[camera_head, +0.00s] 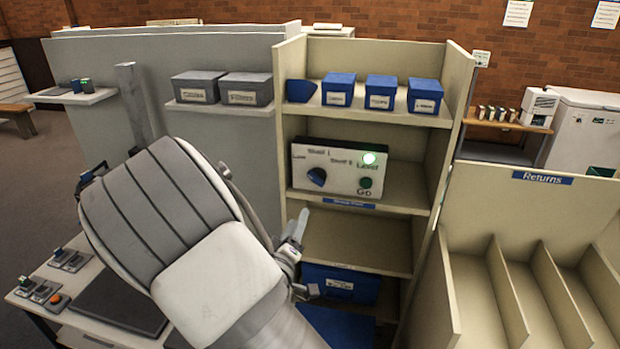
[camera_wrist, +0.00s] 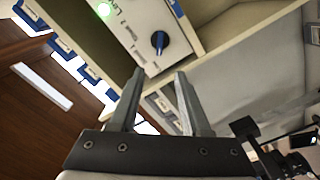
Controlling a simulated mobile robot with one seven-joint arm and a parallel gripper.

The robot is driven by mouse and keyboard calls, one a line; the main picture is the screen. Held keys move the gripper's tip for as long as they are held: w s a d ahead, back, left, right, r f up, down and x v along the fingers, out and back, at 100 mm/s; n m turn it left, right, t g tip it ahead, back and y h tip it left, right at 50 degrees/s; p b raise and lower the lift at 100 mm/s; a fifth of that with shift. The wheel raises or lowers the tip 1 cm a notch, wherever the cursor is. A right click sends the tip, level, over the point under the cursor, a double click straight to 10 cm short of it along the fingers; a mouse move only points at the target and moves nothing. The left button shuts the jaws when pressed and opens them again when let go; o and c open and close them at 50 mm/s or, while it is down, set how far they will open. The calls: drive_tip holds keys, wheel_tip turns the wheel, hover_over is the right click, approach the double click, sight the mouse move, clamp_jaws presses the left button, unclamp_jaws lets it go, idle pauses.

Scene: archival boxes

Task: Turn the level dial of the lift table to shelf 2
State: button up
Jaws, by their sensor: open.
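The level dial is a dark blue knob (camera_head: 317,176) on the white front of a control box (camera_head: 340,190) on the middle shelf. Labels for Low, Shelf 1 and Shelf 2 stand around it. It appears turned toward the left, Low side, but its exact setting is hard to read. A green lamp (camera_head: 369,158) is lit, and a green Go button (camera_head: 364,183) sits below it. My gripper (camera_head: 308,252) is open and empty, below and in front of the box. In the wrist view the knob (camera_wrist: 160,41) is beyond the open fingers (camera_wrist: 160,74), apart from them.
Blue boxes (camera_head: 380,92) stand on the shelf above. A larger blue box (camera_head: 342,283) sits in the low bay. The shelf unit's right side wall (camera_head: 446,130) bounds the bay. Returns slots (camera_head: 485,290) are at right, and grey boxes (camera_head: 246,88) at left.

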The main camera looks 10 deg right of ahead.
sight(315, 180)
drive_tip(key=p+x, duration=0.3)
drive_tip(key=x, duration=1.4)
clamp_jaws()
